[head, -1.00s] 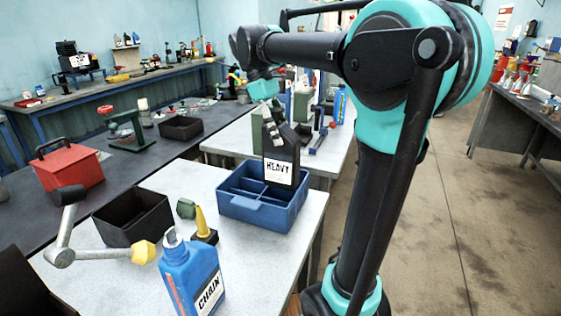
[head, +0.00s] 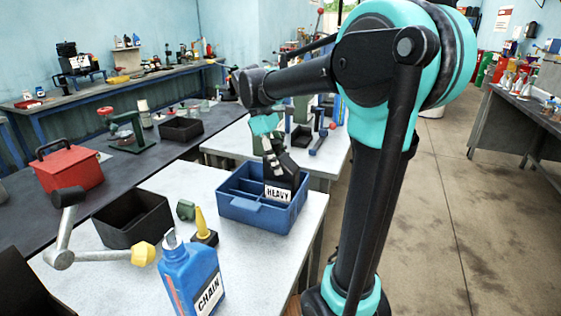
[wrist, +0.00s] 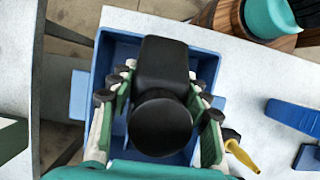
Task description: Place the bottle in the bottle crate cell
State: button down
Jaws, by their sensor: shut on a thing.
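The black bottle with a white HEAVY label (head: 279,193) is in the right part of the blue bottle crate (head: 249,213) in the head view. Its lower part is hidden by the crate's front wall. My gripper (head: 275,150) is shut on the bottle's upper part from above. In the wrist view the bottle's black cap and shoulder (wrist: 162,115) lie between the two fingers (wrist: 160,105), with the crate wall (wrist: 103,65) around them. Whether the bottle's base touches the crate floor is hidden.
A blue CHAIN bottle (head: 193,277) stands near the front of the white table. A black open bin (head: 135,222), a yellow funnel (head: 202,222) and a metal-handled tool (head: 100,255) are left of the crate. A red toolbox (head: 70,170) stands farther left.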

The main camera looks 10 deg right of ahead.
aim_at(273, 141)
jog(key=c, duration=0.7)
grip_release()
jog(key=shift+f, duration=0.1)
jog(key=shift+c, duration=0.2)
jog(key=v, duration=1.2)
